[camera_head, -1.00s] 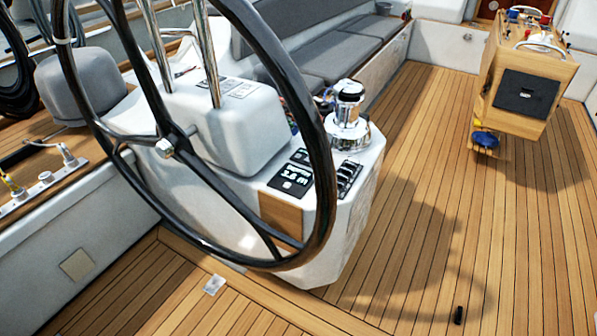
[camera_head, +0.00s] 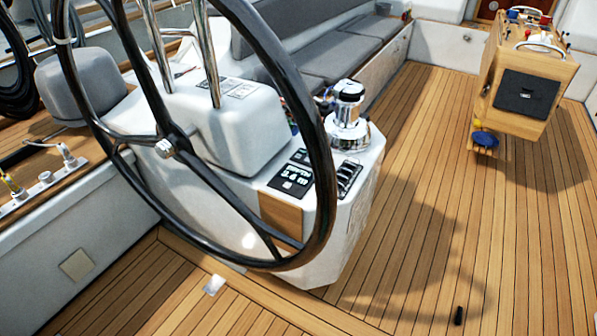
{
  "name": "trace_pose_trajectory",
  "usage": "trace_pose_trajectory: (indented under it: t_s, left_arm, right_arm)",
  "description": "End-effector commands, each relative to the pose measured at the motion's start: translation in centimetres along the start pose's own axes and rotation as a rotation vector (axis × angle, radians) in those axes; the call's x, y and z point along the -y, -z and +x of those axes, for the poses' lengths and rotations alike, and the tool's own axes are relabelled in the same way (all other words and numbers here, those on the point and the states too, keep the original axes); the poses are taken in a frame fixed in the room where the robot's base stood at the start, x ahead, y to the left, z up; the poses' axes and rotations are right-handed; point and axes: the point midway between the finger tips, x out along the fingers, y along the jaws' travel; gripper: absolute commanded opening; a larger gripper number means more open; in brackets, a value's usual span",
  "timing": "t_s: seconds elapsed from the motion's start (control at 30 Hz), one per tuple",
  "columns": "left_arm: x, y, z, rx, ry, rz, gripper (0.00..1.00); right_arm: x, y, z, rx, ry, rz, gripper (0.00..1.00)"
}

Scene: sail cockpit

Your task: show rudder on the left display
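A small black display (camera_head: 293,179) is set in the sloping top of the white steering pedestal (camera_head: 345,215), seen through the rim of the wheel. It shows white text over a figure. The text is small; it looks like "DEPTH" with a number near 3.4 and a unit "m", but I cannot read it surely. A dark strip of what look like buttons or switches (camera_head: 348,175) lies to the right of the display, partly behind the wheel rim. Neither of my grippers is in view.
A large black steering wheel (camera_head: 318,140) stands in front of the pedestal and crosses the panel area. A chrome winch (camera_head: 348,130) rises behind the panel. A wooden table (camera_head: 520,95) stands at the far right. The teak floor (camera_head: 430,200) between is mostly clear.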

Motion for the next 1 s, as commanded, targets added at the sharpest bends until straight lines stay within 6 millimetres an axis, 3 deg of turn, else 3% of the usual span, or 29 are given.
trace_pose_trajectory:
  t_s: [0.5,1.0]
  left_arm:
    - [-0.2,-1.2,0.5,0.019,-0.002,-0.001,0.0]
    - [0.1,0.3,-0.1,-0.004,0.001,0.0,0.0]
  right_arm:
    - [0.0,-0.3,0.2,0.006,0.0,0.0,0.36]
    - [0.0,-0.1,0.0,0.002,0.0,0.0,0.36]
